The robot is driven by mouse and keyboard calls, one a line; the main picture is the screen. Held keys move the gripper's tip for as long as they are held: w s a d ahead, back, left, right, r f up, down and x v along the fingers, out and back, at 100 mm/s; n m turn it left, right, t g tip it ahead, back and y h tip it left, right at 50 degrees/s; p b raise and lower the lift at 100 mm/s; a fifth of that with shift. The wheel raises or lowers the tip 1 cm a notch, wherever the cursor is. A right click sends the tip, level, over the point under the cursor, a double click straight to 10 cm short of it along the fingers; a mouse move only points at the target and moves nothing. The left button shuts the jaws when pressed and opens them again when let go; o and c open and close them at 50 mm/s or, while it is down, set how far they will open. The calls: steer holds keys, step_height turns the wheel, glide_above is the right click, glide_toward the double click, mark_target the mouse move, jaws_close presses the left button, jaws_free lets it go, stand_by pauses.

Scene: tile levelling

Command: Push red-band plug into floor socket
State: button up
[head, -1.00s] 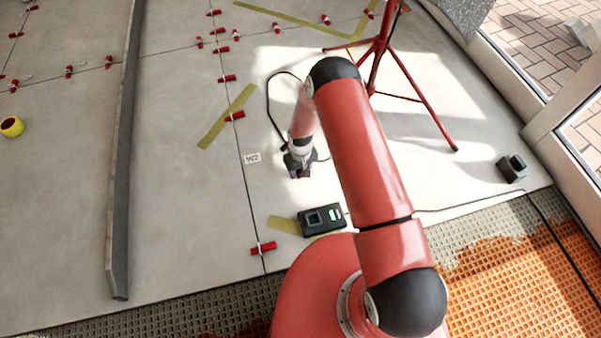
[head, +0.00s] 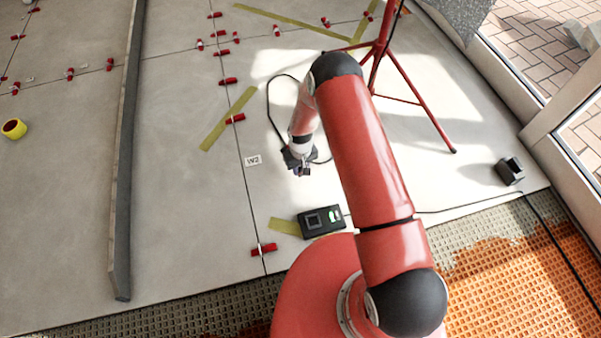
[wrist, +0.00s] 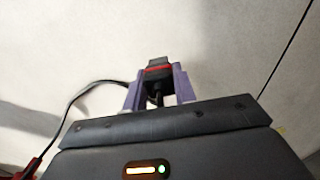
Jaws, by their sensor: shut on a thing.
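The black plug with a red band (wrist: 158,68) is between the two purple fingers of my gripper (wrist: 159,78) in the wrist view. Its black cable runs off to the left there. In the head view my gripper (head: 301,171) is above the pale floor, right of the W2 label, and the plug is too small to make out. A black box with a square opening and a green light (head: 322,221), which looks like the floor socket, sits on the floor below and right of my gripper, apart from it.
A second black block (head: 510,171) stands at the right near the window frame. A red tripod (head: 385,45) stands behind my arm. Red levelling clips (head: 263,250) line the tile joints. A long grey bar (head: 124,150) lies at left. A cable (head: 270,105) loops beside my gripper.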

steer(key=shift+r+p, duration=0.75)
steer(key=shift+r, duration=0.9)
